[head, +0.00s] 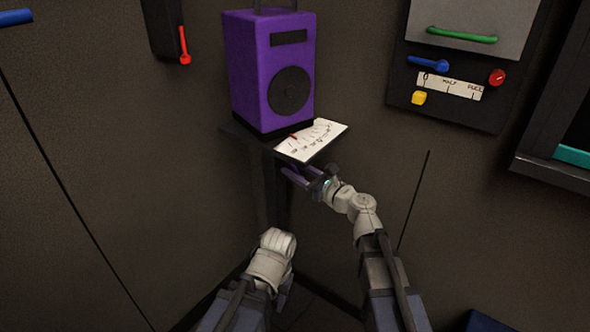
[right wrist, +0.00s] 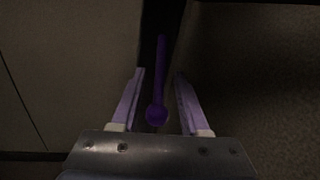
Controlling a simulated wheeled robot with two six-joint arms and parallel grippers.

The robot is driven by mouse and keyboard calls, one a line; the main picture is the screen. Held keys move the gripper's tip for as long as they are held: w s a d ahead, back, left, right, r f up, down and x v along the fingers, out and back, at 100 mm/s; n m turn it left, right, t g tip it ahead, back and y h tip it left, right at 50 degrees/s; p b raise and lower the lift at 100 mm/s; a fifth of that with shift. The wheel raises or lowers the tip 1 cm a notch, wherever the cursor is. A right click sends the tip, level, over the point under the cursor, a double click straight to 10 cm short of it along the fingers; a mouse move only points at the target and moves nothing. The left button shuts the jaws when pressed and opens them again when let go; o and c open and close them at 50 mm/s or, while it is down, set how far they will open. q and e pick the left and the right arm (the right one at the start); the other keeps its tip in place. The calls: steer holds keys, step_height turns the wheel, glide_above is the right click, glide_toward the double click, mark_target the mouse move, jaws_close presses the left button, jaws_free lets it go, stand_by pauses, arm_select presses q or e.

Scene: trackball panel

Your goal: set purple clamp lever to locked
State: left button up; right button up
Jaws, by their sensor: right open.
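The purple lever (right wrist: 161,75) shows in the right wrist view as a thin shaft with a rounded knob at its near end. My right gripper (right wrist: 158,73) is open, with one lavender finger on each side of the lever and a visible gap to each. In the head view my right gripper (head: 298,176) is just below the front edge of a small dark shelf. There the lever cannot be told apart from the fingers. A white card (head: 312,140) with small dark marks and a red pointer lies on the shelf; its lettering is too small to read.
A purple speaker-like box (head: 268,72) stands on the shelf behind the card. A wall panel (head: 447,117) with blue, yellow and red controls is at the right. A red lever (head: 184,46) hangs at upper left. The space in front of the shelf holds only my arms.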

steer(key=shift+w+a, duration=0.1)
steer(key=shift+a, duration=0.05)
jaws_close()
stand_by(0.4)
stand_by(1.0)
